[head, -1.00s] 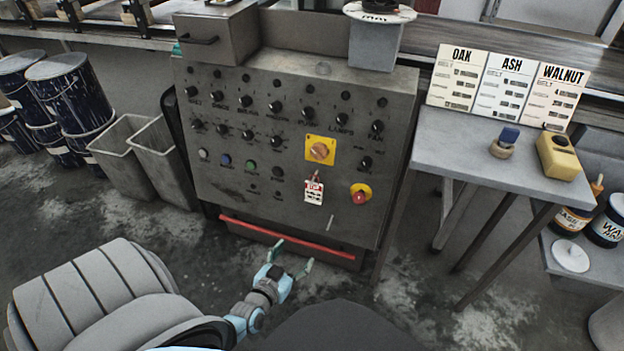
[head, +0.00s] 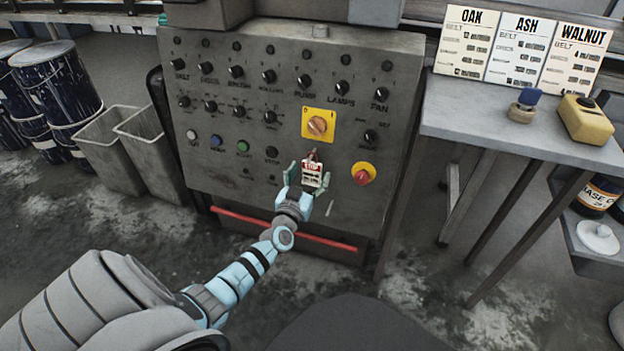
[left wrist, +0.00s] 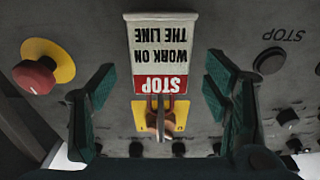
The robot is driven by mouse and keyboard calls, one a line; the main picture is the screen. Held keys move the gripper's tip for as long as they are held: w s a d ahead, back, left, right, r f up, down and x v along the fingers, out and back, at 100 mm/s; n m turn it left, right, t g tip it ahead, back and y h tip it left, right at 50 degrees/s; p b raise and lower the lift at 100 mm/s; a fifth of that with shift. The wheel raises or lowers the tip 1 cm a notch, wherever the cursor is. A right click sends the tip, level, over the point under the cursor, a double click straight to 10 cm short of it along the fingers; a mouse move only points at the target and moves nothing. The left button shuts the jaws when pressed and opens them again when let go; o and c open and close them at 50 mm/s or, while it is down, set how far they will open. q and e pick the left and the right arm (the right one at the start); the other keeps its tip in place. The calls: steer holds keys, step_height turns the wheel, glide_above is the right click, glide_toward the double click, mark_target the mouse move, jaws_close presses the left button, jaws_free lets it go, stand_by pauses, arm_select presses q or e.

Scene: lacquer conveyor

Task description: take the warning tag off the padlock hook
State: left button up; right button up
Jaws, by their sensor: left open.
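The warning tag (head: 313,176) is white with a red STOP band and hangs on the front of the grey control panel, below the yellow plate with the orange rotary switch (head: 317,125). In the left wrist view the tag (left wrist: 161,50) appears upside down, reading STOP, WORK ON THE LINE. A thin hook or shackle (left wrist: 160,118) shows at its STOP end. My left gripper (head: 306,178) is open, its green-padded fingers on either side of the tag with gaps visible in the left wrist view (left wrist: 160,100). My right gripper is not in view.
A red emergency button (head: 362,177) on a yellow disc sits just right of the tag. Several knobs and buttons surround it. A red bar (head: 285,228) crosses below. A side table (head: 480,125) stands at right, grey bins (head: 110,155) at left.

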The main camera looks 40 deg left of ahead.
mark_target(311, 166)
arm_select(q)
steer(key=shift+w, duration=0.2)
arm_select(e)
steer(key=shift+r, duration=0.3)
arm_select(q)
steer(key=c, duration=1.1)
steer(key=shift+r, duration=0.15)
steer(key=shift+r+p, duration=0.75)
steer(key=shift+p, duration=0.25)
steer(key=p+v, duration=0.1)
steer(key=v, duration=0.1)
steer(key=shift+s+d+r+p, duration=0.1)
steer(key=shift+s+p, duration=0.25)
steer(key=shift+s, duration=0.05)
steer(key=p+v, duration=0.2)
steer(key=v, duration=0.3)
steer(key=r+p+v, duration=0.1)
steer(key=p+v, duration=0.1)
steer(key=v, duration=0.3)
steer(key=p+v, duration=0.2)
steer(key=v, duration=0.3)
steer(key=shift+r, duration=0.15)
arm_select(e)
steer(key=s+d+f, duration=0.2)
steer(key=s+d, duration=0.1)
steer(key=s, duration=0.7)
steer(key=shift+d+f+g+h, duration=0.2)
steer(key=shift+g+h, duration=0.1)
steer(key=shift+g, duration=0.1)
